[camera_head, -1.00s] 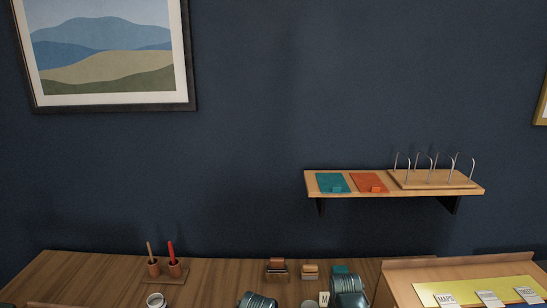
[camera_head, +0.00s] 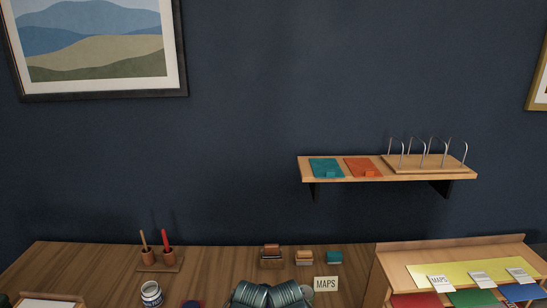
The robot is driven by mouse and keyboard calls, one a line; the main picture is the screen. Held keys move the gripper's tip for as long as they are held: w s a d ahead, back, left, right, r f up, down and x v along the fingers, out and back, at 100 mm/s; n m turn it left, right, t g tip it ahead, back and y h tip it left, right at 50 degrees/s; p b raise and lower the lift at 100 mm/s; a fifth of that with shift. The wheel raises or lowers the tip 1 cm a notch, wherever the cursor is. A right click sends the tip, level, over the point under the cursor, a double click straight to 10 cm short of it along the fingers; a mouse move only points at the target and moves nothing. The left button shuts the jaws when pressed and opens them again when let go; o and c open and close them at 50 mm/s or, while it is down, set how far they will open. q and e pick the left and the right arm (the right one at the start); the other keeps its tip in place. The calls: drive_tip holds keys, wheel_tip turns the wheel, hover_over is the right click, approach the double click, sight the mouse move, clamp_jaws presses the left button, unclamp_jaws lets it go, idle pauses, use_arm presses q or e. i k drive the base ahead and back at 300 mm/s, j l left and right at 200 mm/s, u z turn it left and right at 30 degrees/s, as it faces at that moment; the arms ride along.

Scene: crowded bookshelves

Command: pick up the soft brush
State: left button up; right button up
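I cannot tell for sure which thing is the soft brush. Small brush-like blocks stand at the back of the wooden desk (camera_head: 215,268): a brown one (camera_head: 270,250) in a wooden holder, a tan one (camera_head: 304,256) and a teal one (camera_head: 334,257). To the left, a wooden stand (camera_head: 160,262) has two cups, one with a tan stick (camera_head: 143,240) and one with a red stick (camera_head: 166,238). Ribbed grey-green rounded parts at the bottom centre look like my arms. Neither gripper's fingers show.
A labelled jar (camera_head: 151,294) stands at the front left. A wooden rack (camera_head: 455,251) with coloured folders stands at the right. A wall shelf (camera_head: 390,175) hangs above. The desk's left middle is clear.

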sight(303, 258)
drive_tip(key=j+z, duration=0.2)
drive_tip(key=z, duration=1.45)
drive_tip(key=k+j, duration=0.3)
drive_tip(key=k, duration=0.05)
